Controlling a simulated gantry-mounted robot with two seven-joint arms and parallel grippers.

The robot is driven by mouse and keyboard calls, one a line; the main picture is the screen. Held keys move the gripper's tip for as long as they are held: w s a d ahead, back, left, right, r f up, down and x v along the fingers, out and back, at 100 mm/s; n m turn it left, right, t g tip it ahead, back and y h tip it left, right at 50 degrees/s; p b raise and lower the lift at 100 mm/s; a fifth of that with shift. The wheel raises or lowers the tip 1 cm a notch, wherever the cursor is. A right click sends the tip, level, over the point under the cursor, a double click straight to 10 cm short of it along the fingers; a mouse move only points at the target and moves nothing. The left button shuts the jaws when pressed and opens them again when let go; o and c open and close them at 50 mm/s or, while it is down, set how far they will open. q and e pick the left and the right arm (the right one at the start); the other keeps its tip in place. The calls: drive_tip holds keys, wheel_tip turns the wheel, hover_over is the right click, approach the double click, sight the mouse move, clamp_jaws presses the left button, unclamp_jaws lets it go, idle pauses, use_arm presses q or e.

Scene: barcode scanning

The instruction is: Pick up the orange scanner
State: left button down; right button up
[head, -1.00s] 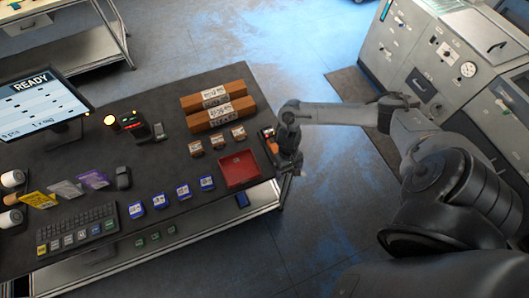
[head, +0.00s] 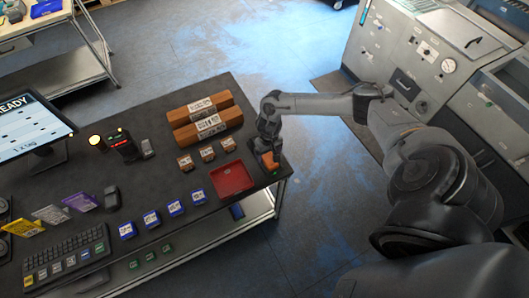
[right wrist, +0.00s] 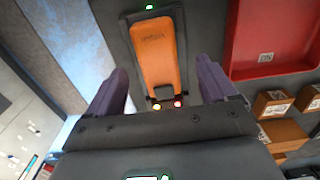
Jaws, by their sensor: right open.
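The orange scanner (right wrist: 158,55) lies in a dark cradle and shows clearly in the right wrist view. In the head view the orange scanner (head: 268,161) is at the table's right end, partly hidden by my right gripper (head: 266,146). In the right wrist view my right gripper (right wrist: 160,82) is open, with one finger to each side of the scanner's lower end. The fingers look apart from the scanner; their height above it is hard to tell. My left gripper is not in view.
A red tray (head: 232,180) lies just left of the scanner. Small brown boxes (head: 207,153) and long brown boxes (head: 198,127) stand behind it. Small blue boxes (head: 151,218) and a keyboard (head: 66,255) are further left. Open floor lies beyond the table's right edge.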

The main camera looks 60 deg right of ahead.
sight(268, 157)
drive_tip(key=shift+w+d+f, duration=0.1)
drive_tip(key=shift+d+f, duration=0.05)
drive_tip(key=shift+f, duration=0.9)
drive_tip(key=shift+w+d+f, duration=0.1)
drive_tip(key=shift+d+f, duration=0.05)
drive_tip(key=shift+f, duration=0.9)
drive_tip(key=shift+c, duration=0.4)
drive_tip(key=c, duration=1.2)
